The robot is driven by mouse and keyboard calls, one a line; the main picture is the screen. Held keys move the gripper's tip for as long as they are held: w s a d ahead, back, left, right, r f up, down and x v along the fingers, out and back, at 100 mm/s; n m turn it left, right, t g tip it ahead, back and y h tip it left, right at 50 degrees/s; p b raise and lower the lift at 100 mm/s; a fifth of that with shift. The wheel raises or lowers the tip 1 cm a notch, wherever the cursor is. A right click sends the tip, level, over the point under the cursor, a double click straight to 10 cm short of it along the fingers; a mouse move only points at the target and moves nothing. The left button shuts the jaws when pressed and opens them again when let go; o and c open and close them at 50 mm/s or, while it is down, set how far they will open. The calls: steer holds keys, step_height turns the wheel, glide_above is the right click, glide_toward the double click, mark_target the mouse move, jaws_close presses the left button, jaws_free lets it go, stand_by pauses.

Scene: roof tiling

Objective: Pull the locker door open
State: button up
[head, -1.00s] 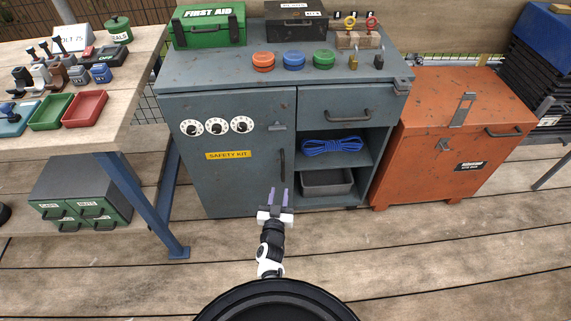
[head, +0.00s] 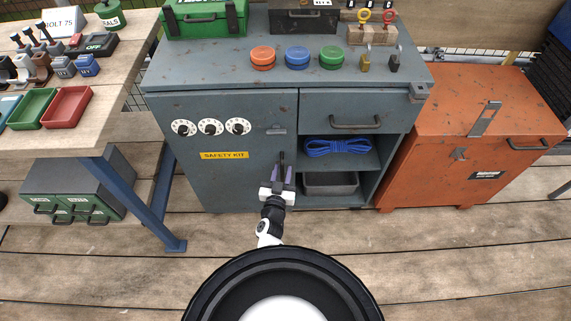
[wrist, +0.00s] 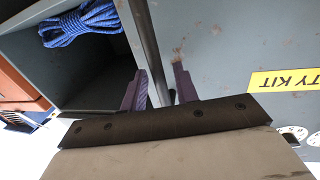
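The grey locker door (head: 225,180) is shut, with a yellow SAFETY KIT label (head: 223,155) and three white dials (head: 210,127). Its dark upright handle (head: 281,160) is near the door's right edge. My gripper (head: 283,178) is at the lower part of the handle, its purple fingers apart. In the wrist view, the handle (wrist: 145,45) runs between the two fingers of my gripper (wrist: 158,85), one finger on each side. The fingers look open, with gaps beside the bar; contact is not clear. The handle's lower end is partly hidden by my gripper.
Right of the door are a drawer (head: 352,115) and open shelves with blue rope (head: 337,147) and a grey bin (head: 330,184). An orange chest (head: 460,140) stands to the right, a workbench (head: 120,110) to the left. Plank floor (head: 120,270) lies in front.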

steer(key=shift+w, duration=0.35)
jaws_close()
steer(key=shift+s, duration=0.1)
